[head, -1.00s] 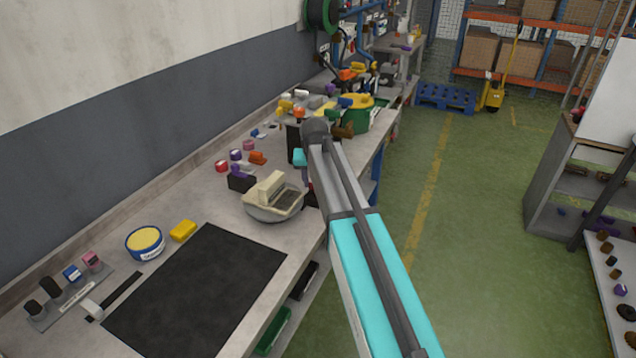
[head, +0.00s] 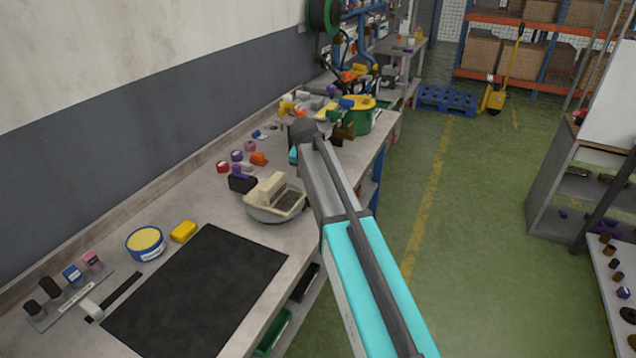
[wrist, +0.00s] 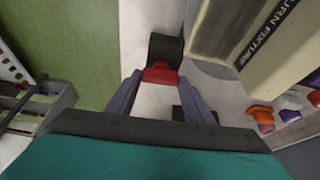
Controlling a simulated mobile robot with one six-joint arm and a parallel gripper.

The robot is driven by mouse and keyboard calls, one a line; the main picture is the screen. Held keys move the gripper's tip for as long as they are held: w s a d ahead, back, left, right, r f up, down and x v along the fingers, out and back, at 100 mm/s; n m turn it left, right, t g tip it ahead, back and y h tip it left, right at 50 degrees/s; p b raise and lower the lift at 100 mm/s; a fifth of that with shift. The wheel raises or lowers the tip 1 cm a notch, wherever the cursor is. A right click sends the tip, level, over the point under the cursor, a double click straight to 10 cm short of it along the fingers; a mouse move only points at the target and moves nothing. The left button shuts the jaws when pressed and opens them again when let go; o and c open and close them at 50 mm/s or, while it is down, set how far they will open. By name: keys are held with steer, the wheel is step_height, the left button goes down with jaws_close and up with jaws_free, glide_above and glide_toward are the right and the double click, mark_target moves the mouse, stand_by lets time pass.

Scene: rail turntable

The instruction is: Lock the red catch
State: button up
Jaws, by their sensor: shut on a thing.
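In the wrist view the red catch (wrist: 160,76) lies between the tips of the two grey-purple fingers of my gripper (wrist: 162,80), which is shut on it. A black block (wrist: 166,47) sits just beyond the red catch. The cream turn fixture (wrist: 222,28) with dark lettering stands to the right of it. In the head view the cream fixture (head: 274,200) stands on its grey round base on the bench, left of my arm. My arm hides the catch and the gripper there. I cannot tell whether the catch is locked.
The bench (head: 205,195) carries a black mat (head: 195,290), a yellow-topped tin (head: 145,243), a yellow block (head: 184,231) and several small coloured parts behind the fixture. A green tub (head: 358,115) stands farther along. The green floor (head: 470,240) on the right is open.

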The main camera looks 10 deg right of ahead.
steer(key=o, duration=1)
steer(key=shift+o, duration=0.2)
steer(key=shift+r, duration=0.1)
steer(key=b+v, duration=0.2)
steer(key=v, duration=1.1)
steer(key=shift+s+r+b, duration=0.15)
steer(key=shift+r+b, duration=0.15)
steer(key=shift+b, duration=0.05)
steer(key=shift+r, duration=0.1)
